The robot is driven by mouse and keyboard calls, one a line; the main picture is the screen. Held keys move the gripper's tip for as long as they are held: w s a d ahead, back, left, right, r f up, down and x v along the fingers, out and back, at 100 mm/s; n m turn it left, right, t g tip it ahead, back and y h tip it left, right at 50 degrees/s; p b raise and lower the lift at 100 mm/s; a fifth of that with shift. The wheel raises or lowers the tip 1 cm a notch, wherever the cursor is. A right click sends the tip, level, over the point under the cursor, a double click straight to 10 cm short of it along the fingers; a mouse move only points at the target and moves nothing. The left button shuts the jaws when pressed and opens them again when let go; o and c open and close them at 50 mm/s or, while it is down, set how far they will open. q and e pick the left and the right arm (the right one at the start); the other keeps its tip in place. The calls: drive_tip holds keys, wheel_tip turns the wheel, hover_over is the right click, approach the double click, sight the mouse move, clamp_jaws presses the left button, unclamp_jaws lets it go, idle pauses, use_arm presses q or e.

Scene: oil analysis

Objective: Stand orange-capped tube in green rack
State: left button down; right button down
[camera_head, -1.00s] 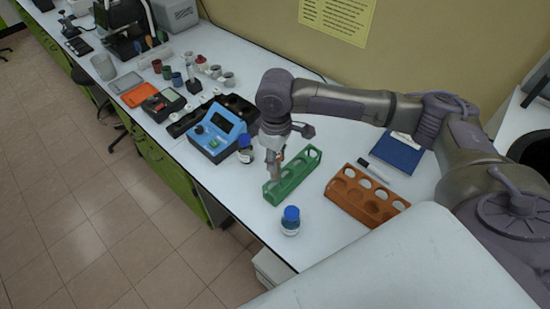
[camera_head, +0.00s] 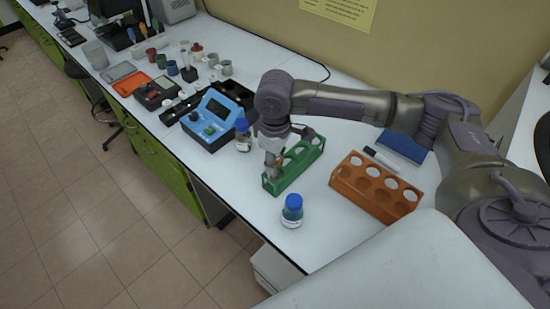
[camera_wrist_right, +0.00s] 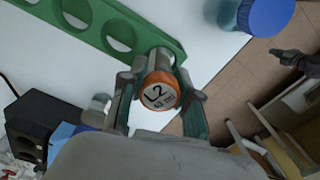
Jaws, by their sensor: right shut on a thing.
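The orange-capped tube (camera_wrist_right: 160,91), its cap marked L2, sits between the fingers of my right gripper (camera_head: 272,172). The gripper is shut on it and points down at the near-left end of the green rack (camera_head: 295,168). In the right wrist view, the tube is at the end of the green rack (camera_wrist_right: 88,24), in line with its row of holes.
A blue-capped bottle (camera_head: 292,211) stands just in front of the green rack, near the table edge. Another blue-capped bottle (camera_head: 243,136) and a blue instrument (camera_head: 215,120) are to the left. An orange rack (camera_head: 375,190) stands to the right with a marker behind it.

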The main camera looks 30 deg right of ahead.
drive_tip(key=shift+f, duration=0.3)
drive_tip(key=c, duration=0.7)
unclamp_jaws()
drive_tip(key=shift+c, duration=0.2)
drive_tip(key=shift+r, duration=0.1)
wheel_tip(320, 180, up, 12)
drive_tip(key=shift+f, duration=0.1)
